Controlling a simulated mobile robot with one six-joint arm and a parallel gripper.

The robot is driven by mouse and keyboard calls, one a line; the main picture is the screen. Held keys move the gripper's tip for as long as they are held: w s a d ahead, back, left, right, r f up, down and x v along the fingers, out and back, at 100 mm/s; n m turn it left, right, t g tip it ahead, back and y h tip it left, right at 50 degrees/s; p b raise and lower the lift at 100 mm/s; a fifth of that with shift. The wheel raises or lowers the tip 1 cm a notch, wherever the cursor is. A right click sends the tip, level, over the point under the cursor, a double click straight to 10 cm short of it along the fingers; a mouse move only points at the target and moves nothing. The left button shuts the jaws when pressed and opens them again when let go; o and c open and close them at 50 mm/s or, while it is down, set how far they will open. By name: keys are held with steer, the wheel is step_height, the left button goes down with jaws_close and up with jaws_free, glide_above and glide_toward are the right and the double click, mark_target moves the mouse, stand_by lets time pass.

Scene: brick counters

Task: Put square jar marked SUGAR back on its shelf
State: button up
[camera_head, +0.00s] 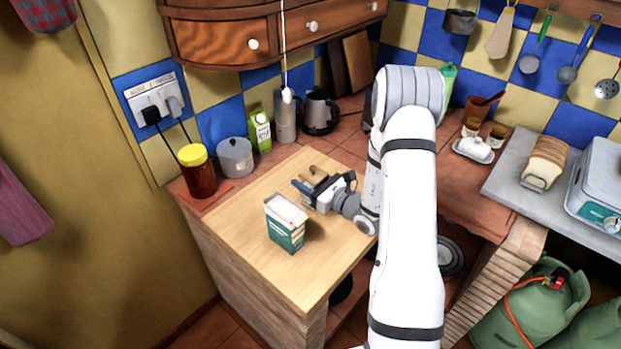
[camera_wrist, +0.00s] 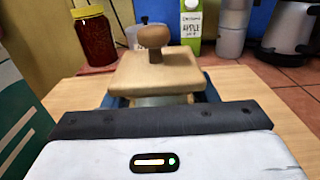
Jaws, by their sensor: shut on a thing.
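A square jar with a pale wooden lid and round knob (camera_wrist: 155,70) is between the jaws of my gripper (camera_wrist: 163,98). Only its lid and a thin strip of its body show in the wrist view, and no SUGAR label is visible. In the head view my gripper (camera_head: 322,190) is low over the wooden worktop (camera_head: 240,215), with the jar's lid (camera_head: 314,173) just behind it. My gripper is shut on the jar. I cannot tell whether the jar touches the worktop. I cannot make out its shelf.
A green-and-white carton (camera_head: 286,232) stands left of my gripper. Behind are a yellow-lidded jar (camera_head: 198,172), a grey pot (camera_head: 235,158), a juice carton (camera_head: 260,132) and a kettle (camera_head: 320,112). A wooden drawer cabinet (camera_head: 225,42) hangs above. The worktop's front is clear.

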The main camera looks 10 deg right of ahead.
steer(key=shift+f, duration=0.1)
steer(key=o, duration=0.9)
steer(key=shift+f, duration=0.1)
steer(key=shift+c, duration=0.2)
steer(key=o, duration=0.5)
steer(key=shift+c, duration=0.2)
